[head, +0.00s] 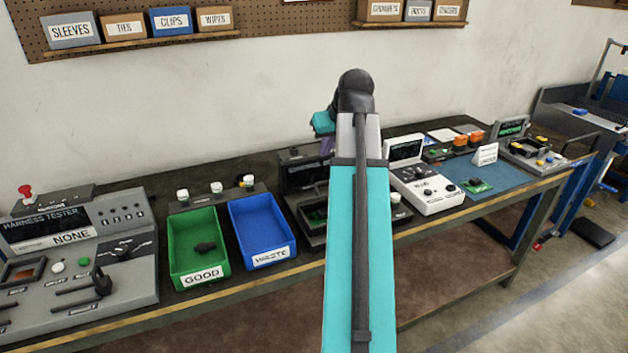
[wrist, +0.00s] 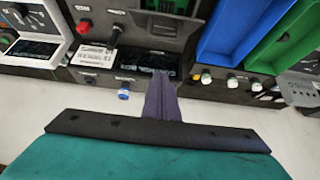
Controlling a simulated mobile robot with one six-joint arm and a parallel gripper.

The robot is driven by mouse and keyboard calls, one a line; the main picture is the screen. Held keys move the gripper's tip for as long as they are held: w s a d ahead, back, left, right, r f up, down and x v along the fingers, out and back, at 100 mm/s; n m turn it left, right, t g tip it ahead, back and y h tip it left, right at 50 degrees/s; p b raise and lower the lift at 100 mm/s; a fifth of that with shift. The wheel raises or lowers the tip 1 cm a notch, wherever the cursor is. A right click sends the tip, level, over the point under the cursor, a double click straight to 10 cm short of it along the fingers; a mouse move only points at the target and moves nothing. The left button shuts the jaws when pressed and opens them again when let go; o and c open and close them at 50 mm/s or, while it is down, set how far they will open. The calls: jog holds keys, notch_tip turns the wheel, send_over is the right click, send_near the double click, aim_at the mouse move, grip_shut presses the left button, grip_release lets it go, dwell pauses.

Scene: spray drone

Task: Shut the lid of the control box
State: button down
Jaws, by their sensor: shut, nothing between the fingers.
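The dark control box (head: 290,200) stands mid-bench, right of the blue bin and partly hidden behind my arm. Its lid (head: 300,172) appears to stand up open at the back. In the wrist view the box (wrist: 180,32) shows at the top, with a red knob and a white label. My gripper (head: 326,148) is above and behind the lid in the head view, its fingers pointing down. In the wrist view the purple fingers (wrist: 162,76) are together and empty, near the box's rear edge. Whether they touch the lid cannot be told.
A green bin (head: 185,285) marked GOOD and a blue bin (head: 243,223) marked WASTE stand left of the box. The harness tester (head: 60,220) is at far left. A white instrument (head: 428,188) and blue mat (head: 497,185) are right. The wall is close behind.

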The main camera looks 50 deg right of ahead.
jog(key=shift+w+f, duration=0.25)
dwell(0.3)
jog(key=shift+p+x, duration=1)
jog(key=shift+x, duration=3.8)
jog(key=shift+s+a+f+p, duration=0.15)
jog(key=shift+s+a+p, duration=0.1)
jog(key=shift+s, duration=0.35)
jog(key=shift+s+a+f+p, duration=0.15)
jog(key=shift+s+a+f, duration=0.1)
jog(key=shift+s, duration=0.35)
jog(key=shift+s+a+f+p, duration=0.1)
jog(key=shift+s+a+p, duration=0.15)
jog(key=shift+s, duration=0.4)
